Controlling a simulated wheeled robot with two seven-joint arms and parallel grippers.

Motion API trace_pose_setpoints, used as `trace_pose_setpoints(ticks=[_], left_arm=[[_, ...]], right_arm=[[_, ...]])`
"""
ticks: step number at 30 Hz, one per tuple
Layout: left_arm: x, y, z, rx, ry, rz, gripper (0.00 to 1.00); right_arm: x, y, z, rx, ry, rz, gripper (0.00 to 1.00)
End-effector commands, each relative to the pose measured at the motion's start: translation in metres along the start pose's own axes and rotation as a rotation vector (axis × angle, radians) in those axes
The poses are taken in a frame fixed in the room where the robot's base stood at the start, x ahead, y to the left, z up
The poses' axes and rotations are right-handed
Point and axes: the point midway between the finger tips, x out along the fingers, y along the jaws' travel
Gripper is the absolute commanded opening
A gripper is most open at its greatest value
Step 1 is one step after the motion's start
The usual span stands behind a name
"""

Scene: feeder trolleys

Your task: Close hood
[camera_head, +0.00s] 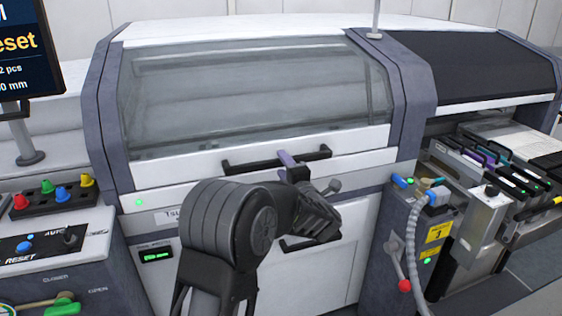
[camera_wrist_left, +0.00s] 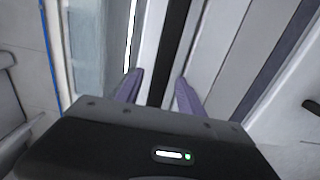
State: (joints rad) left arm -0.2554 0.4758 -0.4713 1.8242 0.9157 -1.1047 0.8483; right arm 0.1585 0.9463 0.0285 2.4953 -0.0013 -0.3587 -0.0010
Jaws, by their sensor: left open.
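The hood (camera_head: 250,95) of the machine has a large clear window and a white lower strip with a long black handle (camera_head: 243,163). It looks lowered over the machine front, its lower edge close to the white panel below; I cannot tell whether it is fully seated. My left gripper (camera_head: 295,166) is at the middle of the handle, its arm hiding part of the front. In the left wrist view the two purple fingers (camera_wrist_left: 158,88) are apart, with the black handle bar (camera_wrist_left: 174,45) seen between them. Contact cannot be told. My right gripper is not in view.
A control panel (camera_head: 50,245) with coloured buttons and a monitor (camera_head: 30,50) stand at the left. A second dark hood (camera_head: 480,65) and a feeder trolley (camera_head: 485,235) with a grey hose (camera_head: 411,250) are at the right. A lower black handle (camera_head: 298,243) sits below my gripper.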

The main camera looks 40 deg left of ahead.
Motion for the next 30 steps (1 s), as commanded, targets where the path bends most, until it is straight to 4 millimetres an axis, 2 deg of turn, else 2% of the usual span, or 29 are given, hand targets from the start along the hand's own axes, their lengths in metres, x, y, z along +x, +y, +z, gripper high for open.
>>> trace_pose_setpoints(ticks=[3,6,15,30], left_arm=[[0.016,0.0,0.0,0.001,0.002,0.0,0.45],[0.022,0.0,0.0,0.0,0.001,0.0,0.45],[0.024,0.0,0.0,0.0,0.0,-0.001,0.45],[0.024,-0.001,0.0,0.0,0.0,-0.001,0.04]], right_arm=[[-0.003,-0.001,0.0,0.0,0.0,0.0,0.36],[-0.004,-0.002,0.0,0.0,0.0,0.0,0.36],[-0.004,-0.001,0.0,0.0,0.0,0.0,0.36],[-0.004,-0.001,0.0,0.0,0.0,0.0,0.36]])
